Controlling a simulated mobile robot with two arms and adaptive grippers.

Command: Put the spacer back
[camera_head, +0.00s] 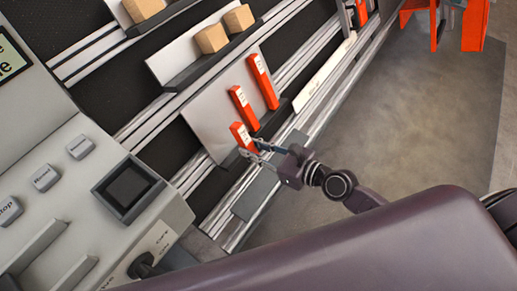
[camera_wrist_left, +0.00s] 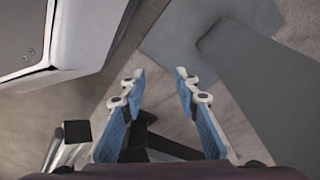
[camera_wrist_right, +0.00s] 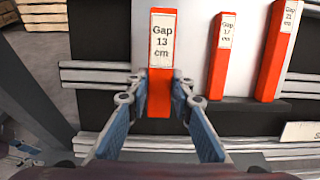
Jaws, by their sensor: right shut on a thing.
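Three red-orange spacers with white labels stand upright against a pale backing plate (camera_head: 207,122). The shortest spacer (camera_head: 241,134), labelled "Gap 13 cm", also shows in the right wrist view (camera_wrist_right: 160,60). My right gripper (camera_head: 258,149) is shut on its lower part, one finger on each side (camera_wrist_right: 160,90). The middle spacer (camera_wrist_right: 220,60) appears to read "Gap 17 cm", and the tallest spacer (camera_wrist_right: 279,50) "Gap 21 cm". Both stand apart from the gripper. My left gripper (camera_wrist_left: 158,85) is open and empty above the floor in the left wrist view.
A dark ledge (camera_wrist_right: 245,118) runs below the spacers, on metal rails. Wooden blocks (camera_head: 211,39) sit on another ledge behind. A grey control console (camera_head: 90,180) stands at left. Orange metal parts (camera_head: 473,25) stand at the top right. The floor (camera_head: 420,110) at right is clear.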

